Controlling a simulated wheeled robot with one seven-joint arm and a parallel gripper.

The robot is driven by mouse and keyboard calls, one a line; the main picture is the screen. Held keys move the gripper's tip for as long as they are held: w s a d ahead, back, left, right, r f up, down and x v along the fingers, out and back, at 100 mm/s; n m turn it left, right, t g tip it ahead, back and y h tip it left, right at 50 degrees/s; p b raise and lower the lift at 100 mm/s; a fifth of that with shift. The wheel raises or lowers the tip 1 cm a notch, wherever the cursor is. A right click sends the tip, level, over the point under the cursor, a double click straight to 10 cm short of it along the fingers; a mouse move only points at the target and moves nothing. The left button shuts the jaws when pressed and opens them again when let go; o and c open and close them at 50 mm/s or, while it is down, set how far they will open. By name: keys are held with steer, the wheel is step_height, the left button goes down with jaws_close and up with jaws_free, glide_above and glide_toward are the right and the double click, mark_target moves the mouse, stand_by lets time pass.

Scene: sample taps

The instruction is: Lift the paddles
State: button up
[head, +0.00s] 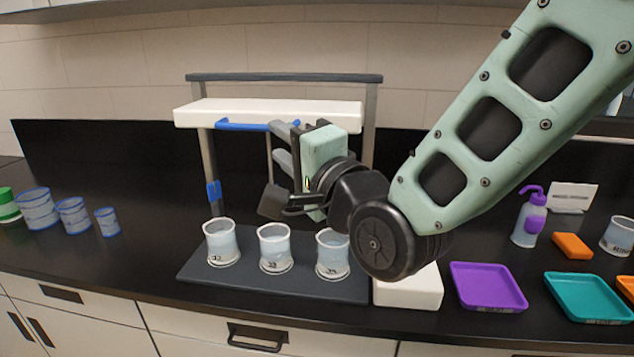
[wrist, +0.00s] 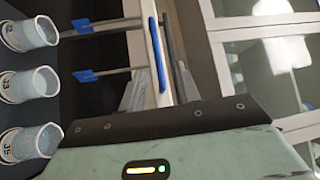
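A jar-test stand has a white crossbeam (head: 270,114) with a blue handle (head: 243,126) along its front. Thin rods with blue paddles hang below it. One paddle (head: 213,191) shows at left in the head view, above the left beaker. Two paddles (wrist: 84,75) show in the wrist view, clear of the beakers' rims. My gripper (head: 276,141) is at the right end of the handle, turned sideways. Its fingers stand apart, and in the wrist view the handle (wrist: 157,55) lies between them with gaps. My arm hides the stand's right part and any third paddle.
Three numbered beakers (head: 275,248) of cloudy water stand on the dark base (head: 218,281). Blue-rimmed cups (head: 37,209) stand far left. A white block (head: 410,288), purple tray (head: 487,289), teal tray (head: 588,298), wash bottle (head: 529,222) and orange block (head: 572,246) are at right.

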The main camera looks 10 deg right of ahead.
steer(key=b+v, duration=0.8)
steer(key=b, duration=0.1)
steer(key=shift+b, duration=0.4)
